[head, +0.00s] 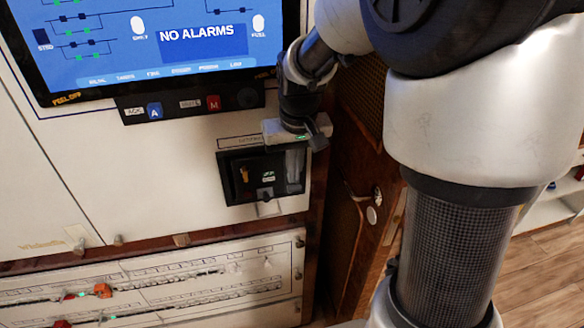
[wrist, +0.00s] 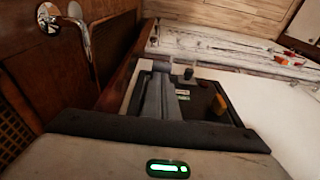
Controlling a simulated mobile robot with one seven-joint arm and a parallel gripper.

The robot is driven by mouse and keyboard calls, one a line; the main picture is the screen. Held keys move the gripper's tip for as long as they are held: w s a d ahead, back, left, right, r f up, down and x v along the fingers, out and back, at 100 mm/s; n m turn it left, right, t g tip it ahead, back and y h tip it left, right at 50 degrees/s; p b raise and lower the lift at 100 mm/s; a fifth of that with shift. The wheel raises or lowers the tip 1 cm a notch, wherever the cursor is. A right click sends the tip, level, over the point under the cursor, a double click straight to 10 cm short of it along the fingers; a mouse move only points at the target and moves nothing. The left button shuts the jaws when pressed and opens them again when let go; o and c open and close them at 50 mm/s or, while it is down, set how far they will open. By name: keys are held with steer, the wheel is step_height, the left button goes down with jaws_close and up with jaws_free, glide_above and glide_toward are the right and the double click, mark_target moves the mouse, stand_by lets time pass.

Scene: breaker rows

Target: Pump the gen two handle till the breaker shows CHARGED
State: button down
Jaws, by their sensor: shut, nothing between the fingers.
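The breaker (head: 243,190) is a black unit set in the pale panel, with an orange tab and a small green-and-white indicator (head: 268,176). The indicator's text is too small to read. The breaker also shows in the wrist view (wrist: 205,105). A grey upright piece (head: 294,168) stands at the breaker's right side, just below my gripper (head: 300,140). I cannot tell how much of it is the handle and how much my fingers. In the wrist view my gripper (wrist: 163,112) reaches to this grey part. My gripper is shut, with nothing held.
A blue screen (head: 160,45) reading NO ALARMS is above, with a button strip (head: 185,104) under it. A lower panel (head: 170,285) carries orange parts and green lights. A wooden door (head: 350,215) with a metal handle stands close on the right.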

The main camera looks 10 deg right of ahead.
steer(key=shift+f, duration=0.1)
stand_by(0.3)
steer(key=shift+s+f+b, duration=0.1)
steer(key=shift+f+b, duration=0.05)
steer(key=shift+b, duration=0.3)
steer(key=shift+s+f+t+b, duration=0.1)
steer(key=shift+s+t+b, duration=0.35)
steer(key=shift+b, duration=0.35)
